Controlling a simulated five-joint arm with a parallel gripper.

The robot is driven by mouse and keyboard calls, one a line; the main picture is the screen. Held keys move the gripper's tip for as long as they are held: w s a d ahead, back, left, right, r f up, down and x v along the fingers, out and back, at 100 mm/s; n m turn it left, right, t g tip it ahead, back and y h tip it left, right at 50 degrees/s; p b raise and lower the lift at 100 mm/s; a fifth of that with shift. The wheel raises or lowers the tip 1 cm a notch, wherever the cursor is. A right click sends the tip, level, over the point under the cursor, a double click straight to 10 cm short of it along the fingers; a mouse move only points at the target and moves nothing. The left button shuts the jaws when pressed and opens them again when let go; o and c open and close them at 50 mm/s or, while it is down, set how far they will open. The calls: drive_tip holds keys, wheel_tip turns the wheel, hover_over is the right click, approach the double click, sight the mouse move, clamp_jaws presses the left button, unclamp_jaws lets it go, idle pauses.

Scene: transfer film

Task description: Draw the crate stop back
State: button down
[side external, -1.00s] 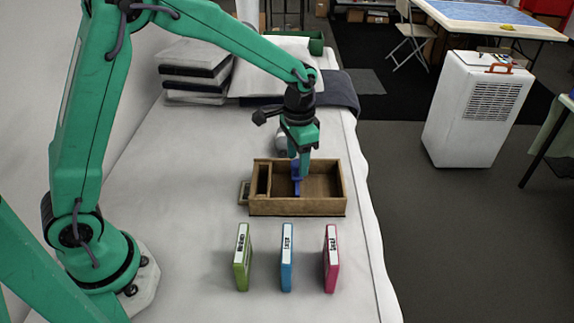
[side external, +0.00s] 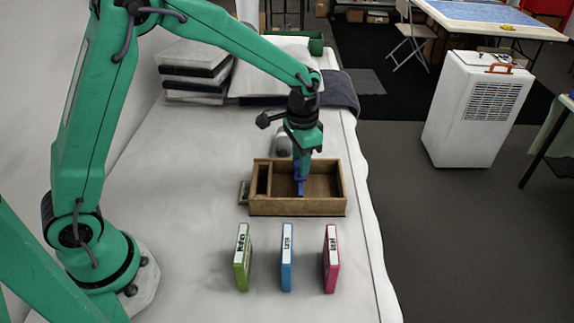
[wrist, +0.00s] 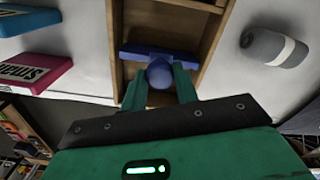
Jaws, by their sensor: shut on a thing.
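A wooden crate (side external: 297,207) stands on the white-covered table, with a narrow compartment at its left end. The blue crate stop (side external: 300,187) is inside the crate's larger section, near its middle, and lies across it. My gripper (side external: 303,171) reaches down into the crate and is shut on the stop. In the wrist view the green fingers (wrist: 160,84) hold the stop's round blue knob, with its blue crossbar (wrist: 190,60) beyond. The fingers partly hide the stop in the side view.
Three upright cases, green (side external: 242,258), blue (side external: 287,258) and pink (side external: 331,260), stand in front of the crate. A grey roll (wrist: 275,47) lies behind it. Folded linens (side external: 195,70) are stacked at the back left. The table's right edge is near the crate.

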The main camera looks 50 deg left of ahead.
drive_tip(key=w+d, duration=0.5)
drive_tip(key=shift+w+d, duration=0.25)
drive_tip(key=shift+w, duration=0.1)
drive_tip(key=c, duration=1.1)
unclamp_jaws()
drive_tip(key=shift+o, duration=0.2)
drive_tip(key=shift+r, duration=0.15)
wheel_tip(320, 180, up, 8)
drive_tip(key=shift+f, duration=0.2)
